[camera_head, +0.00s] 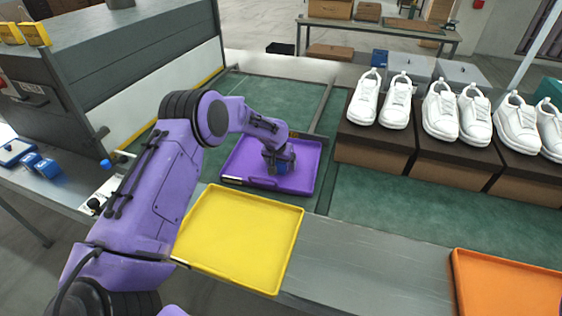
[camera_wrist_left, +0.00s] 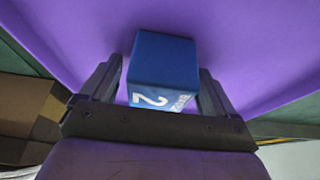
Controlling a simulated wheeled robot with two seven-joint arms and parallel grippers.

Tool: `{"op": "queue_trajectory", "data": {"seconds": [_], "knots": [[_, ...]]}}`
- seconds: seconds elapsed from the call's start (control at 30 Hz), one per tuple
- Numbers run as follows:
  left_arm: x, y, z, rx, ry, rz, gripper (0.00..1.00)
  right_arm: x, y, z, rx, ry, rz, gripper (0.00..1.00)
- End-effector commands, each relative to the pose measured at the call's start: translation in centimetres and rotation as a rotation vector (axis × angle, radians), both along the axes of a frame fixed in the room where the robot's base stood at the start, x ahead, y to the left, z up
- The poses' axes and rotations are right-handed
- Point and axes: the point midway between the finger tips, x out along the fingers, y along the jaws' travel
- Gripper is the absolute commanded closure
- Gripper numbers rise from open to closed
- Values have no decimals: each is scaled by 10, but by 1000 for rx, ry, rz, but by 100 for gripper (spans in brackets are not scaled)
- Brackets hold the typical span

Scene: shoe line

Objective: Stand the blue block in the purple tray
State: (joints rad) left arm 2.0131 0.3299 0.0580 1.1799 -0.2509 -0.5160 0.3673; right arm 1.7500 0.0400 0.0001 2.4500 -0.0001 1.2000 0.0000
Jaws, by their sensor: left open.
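The purple tray (camera_head: 303,180) lies behind the yellow tray in the head view. It also fills much of the left wrist view (camera_wrist_left: 255,50). The blue block (camera_head: 282,167) is in the purple tray, partly hidden by my left gripper. In the left wrist view the block (camera_wrist_left: 162,60) shows a white "2" and small lettering on one face, between the two fingers. My left gripper (camera_head: 280,160) is over the tray with its fingers open on either side of the block, with gaps at both sides. My right gripper is not in view.
A yellow tray (camera_head: 240,235) lies in front of the purple one, and an orange tray (camera_head: 505,285) is at the lower right. Boxes with white shoes (camera_head: 440,112) stand right of the purple tray.

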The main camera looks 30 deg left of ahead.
Motion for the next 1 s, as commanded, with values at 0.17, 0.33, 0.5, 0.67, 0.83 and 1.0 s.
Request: {"op": "queue_trajectory", "data": {"seconds": [0.17, 0.33, 0.5, 0.67, 0.83, 1.0], "knots": [[-2, -1, 12, 0, -2, 0, 11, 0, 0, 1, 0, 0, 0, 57], [-17, -5, 51, -1, -4, 0, 11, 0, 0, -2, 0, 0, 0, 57], [-34, -8, 89, 0, -3, 0, 11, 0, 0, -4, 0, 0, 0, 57], [-43, -10, 109, 0, 0, 1, 11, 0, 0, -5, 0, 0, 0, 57], [-45, -10, 115, -1, 1, 1, 11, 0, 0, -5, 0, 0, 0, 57], [-45, -11, 114, 0, 1, 0, 11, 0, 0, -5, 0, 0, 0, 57]]}}
